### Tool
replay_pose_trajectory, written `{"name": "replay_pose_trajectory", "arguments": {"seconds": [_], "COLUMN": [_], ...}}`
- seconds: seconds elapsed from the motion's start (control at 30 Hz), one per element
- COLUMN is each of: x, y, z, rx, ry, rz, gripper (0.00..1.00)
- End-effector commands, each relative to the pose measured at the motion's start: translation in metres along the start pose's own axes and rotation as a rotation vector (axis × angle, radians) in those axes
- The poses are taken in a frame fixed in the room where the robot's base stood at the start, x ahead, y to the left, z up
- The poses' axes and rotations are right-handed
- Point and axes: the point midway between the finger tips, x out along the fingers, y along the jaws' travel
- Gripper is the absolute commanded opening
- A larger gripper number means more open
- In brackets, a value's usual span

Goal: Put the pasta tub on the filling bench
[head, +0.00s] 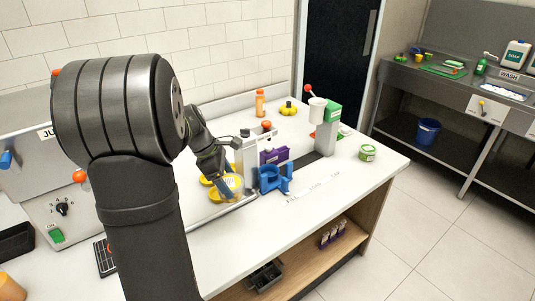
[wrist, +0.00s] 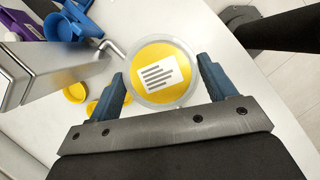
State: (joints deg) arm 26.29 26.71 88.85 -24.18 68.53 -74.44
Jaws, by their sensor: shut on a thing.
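A round clear tub with yellow contents or top and a white printed label (wrist: 158,72) sits between the fingers of my gripper (wrist: 162,80) in the wrist view. I take it as the pasta tub; its label is too small to read. In the head view the tub (head: 232,184) is at my gripper (head: 228,189), over the left part of the white bench (head: 330,195), which has faint lettering ending in "CAP" near its front edge. The gripper is shut on the tub. Whether the tub's base touches the bench cannot be told.
Yellow lids (wrist: 75,92) lie beside the tub. A grey metal spout (wrist: 65,75) is close to the left finger. The front right of the bench is clear.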

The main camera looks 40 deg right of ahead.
Motion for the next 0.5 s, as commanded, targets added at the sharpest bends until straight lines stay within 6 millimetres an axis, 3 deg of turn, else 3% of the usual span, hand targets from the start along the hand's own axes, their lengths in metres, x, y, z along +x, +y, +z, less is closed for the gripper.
{"name": "replay_pose_trajectory", "arguments": {"seconds": [0.03,0.3,0.5], "x": [0.010,0.065,0.108], "y": [0.014,0.089,0.127], "z": [0.021,0.127,0.206], "rx": [-0.011,-0.201,-0.353], "ry": [0.000,0.000,0.000], "rz": [0.006,0.085,0.150], "gripper": [0.51,0.51,0.51]}}
